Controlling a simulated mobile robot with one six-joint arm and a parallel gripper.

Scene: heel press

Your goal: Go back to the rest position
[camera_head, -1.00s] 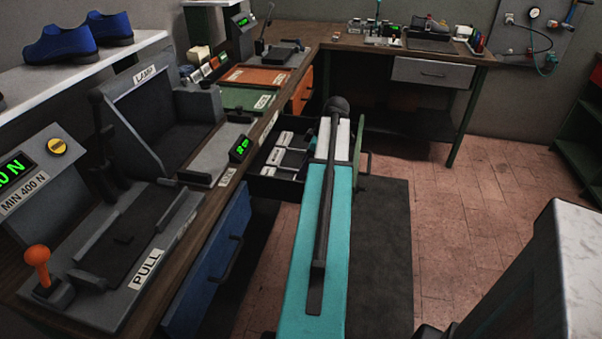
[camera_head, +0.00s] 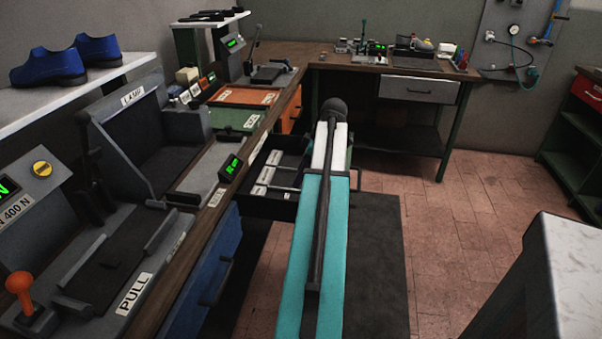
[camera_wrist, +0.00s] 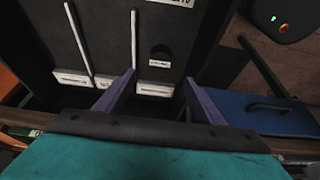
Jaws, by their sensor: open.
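My gripper (camera_wrist: 158,77) shows in the wrist view as two purple fingers spread apart, with nothing between them. It is above the open dark drawer (camera_wrist: 112,40), whose dividers and white labels lie beyond the fingertips. I cannot tell the height of the gap. In the head view my turquoise arm reaches forward beside the bench and over part of the open drawer (camera_head: 262,205). The gripper itself is hidden there behind the arm.
The long workbench (camera_head: 180,290) runs along the left, with a test press, a lamp station and an orange lever (camera_head: 20,288). A closed blue drawer (camera_head: 212,270) is below it. A marble-topped block (camera_head: 580,265) stands at right. Tiled floor (camera_head: 450,235) is clear between.

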